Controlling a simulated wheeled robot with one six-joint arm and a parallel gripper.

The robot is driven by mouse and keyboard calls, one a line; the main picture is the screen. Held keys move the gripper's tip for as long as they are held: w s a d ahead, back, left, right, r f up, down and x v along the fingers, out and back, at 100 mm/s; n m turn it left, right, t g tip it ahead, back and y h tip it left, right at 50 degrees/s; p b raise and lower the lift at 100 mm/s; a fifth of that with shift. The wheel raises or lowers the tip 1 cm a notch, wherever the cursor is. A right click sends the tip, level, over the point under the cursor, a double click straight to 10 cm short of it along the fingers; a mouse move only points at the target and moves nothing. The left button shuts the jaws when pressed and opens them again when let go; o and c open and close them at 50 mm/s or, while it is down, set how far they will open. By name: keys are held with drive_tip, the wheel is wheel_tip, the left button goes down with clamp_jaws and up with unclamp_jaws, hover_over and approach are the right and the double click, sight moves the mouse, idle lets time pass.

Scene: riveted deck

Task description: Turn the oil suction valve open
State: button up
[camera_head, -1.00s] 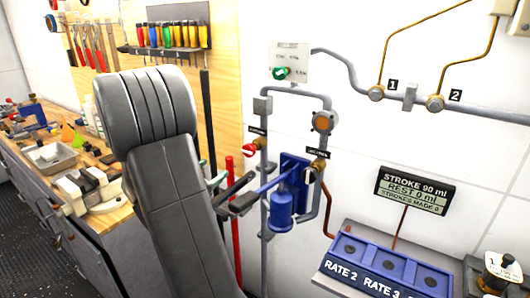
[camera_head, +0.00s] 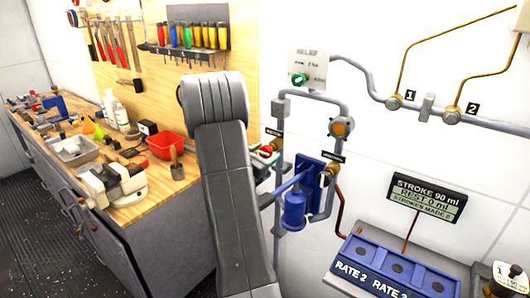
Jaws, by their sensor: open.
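A valve with a red knob (camera_head: 265,151) and a brass body sits on the left pipe, under a small black label too blurred to read. A second brass valve (camera_head: 332,170) sits on the right pipe beside the blue pump (camera_head: 295,210), under another unreadable label. I cannot tell from the labels which is the oil suction valve. My gripper (camera_head: 270,153) is mostly hidden behind my grey arm. Its small visible part is at the red knob, with open jaws. I cannot tell whether it touches the knob.
The pump's lever runs left behind my arm. A green-knobbed plate (camera_head: 299,79) and a round orange-faced fitting (camera_head: 341,127) are above. A stroke display (camera_head: 423,198) and a blue rate panel (camera_head: 396,267) are at right. A cluttered workbench (camera_head: 150,205) stands left.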

drive_tip(key=shift+c, duration=0.5)
drive_tip(key=c, duration=0.9)
